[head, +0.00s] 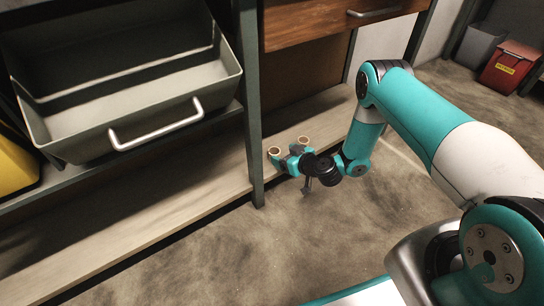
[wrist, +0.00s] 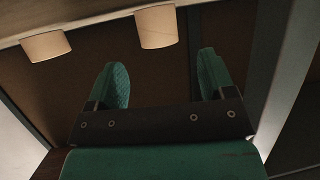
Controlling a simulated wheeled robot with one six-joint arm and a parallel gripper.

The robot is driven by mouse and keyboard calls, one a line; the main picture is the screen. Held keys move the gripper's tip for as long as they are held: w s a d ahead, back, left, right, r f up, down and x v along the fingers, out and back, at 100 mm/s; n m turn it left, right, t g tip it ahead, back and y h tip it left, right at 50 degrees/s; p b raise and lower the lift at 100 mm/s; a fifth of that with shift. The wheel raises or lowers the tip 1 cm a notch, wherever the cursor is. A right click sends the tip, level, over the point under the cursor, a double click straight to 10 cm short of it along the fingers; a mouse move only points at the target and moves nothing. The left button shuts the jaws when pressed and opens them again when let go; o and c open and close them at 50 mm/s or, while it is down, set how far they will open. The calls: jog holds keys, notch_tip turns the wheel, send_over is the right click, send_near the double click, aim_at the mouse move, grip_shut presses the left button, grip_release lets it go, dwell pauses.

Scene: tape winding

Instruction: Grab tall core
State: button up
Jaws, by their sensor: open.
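Two pale tan cores are on the low wooden shelf. In the wrist view the taller core (wrist: 156,26) is at top centre and the shorter core (wrist: 46,45) at upper left; that picture looks upside down, with the cores hanging from the top. In the head view the tall core appears to be the left one (head: 274,151), the short one the right (head: 304,141). My gripper (head: 285,157) is open with nothing between its teal fingers (wrist: 162,82). It is close to the cores; the tall core lies beyond the fingertips, above the gap in the wrist view.
The wooden shelf board (head: 215,165) runs low along the rack. A dark green post (head: 250,100) stands just left of my gripper. A grey bin (head: 130,90) is at upper left, and a wooden drawer (head: 320,20) is above. The floor in front (head: 280,250) is clear.

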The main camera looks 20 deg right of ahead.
aim_at(271, 150)
jog(key=b+x, duration=0.3)
jog(key=x, duration=0.3)
jog(key=shift+w+a+f, duration=0.1)
jog(key=shift+w+f, duration=0.2)
jog(key=shift+w+a, duration=0.15)
jog(key=shift+w, duration=0.2)
jog(key=c, duration=1)
